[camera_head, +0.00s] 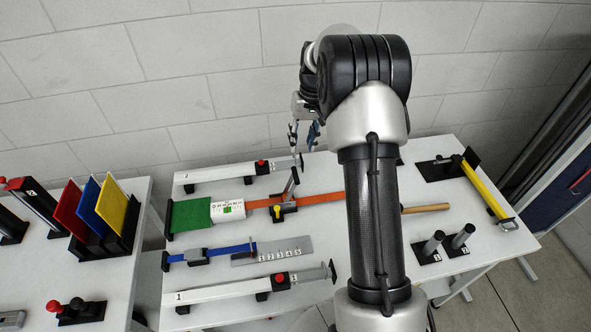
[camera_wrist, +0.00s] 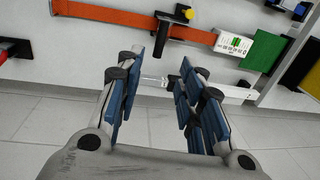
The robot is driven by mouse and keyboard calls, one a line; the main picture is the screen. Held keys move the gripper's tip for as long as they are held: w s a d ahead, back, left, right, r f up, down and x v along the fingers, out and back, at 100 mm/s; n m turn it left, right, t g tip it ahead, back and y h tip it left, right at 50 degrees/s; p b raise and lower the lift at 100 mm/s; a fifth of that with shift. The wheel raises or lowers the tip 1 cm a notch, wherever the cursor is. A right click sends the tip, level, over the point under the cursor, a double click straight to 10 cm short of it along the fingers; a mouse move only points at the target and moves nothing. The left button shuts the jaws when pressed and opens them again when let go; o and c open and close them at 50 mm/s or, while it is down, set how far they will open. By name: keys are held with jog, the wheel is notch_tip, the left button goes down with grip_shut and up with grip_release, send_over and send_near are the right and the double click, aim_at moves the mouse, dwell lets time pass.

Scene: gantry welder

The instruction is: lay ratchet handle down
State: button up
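An orange strap (camera_head: 325,199) runs across the table behind my arm. A grey lever (camera_head: 291,184), apparently the ratchet handle, stands up at a tilt from its dark base beside a yellow knob (camera_head: 277,214). The strap (camera_wrist: 110,18) and yellow knob (camera_wrist: 186,13) also show at the top of the wrist view, with a dark upright part (camera_wrist: 161,39) that seems to be the lever. My gripper (camera_head: 304,132) is open and empty over the table's back edge, apart from the lever. In the wrist view, its blue-padded fingers (camera_wrist: 157,85) are spread.
A white bar marked 2 (camera_head: 225,173) with a red knob lies at the table's back edge, near my gripper. A white label block (camera_head: 228,209) and green mat (camera_head: 190,215) adjoin the strap. A blue strap (camera_head: 220,250) is in front. The wall stands close behind.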

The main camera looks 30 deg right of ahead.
aim_at(296, 173)
jog(key=f, duration=0.4)
jog(key=a+f, duration=0.1)
jog(key=f, duration=0.3)
jog(key=f+b, duration=0.1)
jog(key=f, duration=0.4)
jog(key=shift+w+a, duration=0.3)
jog(key=shift+a, duration=0.05)
jog(key=shift+c, duration=0.4)
jog(key=shift+r, duration=0.1)
grip_shut()
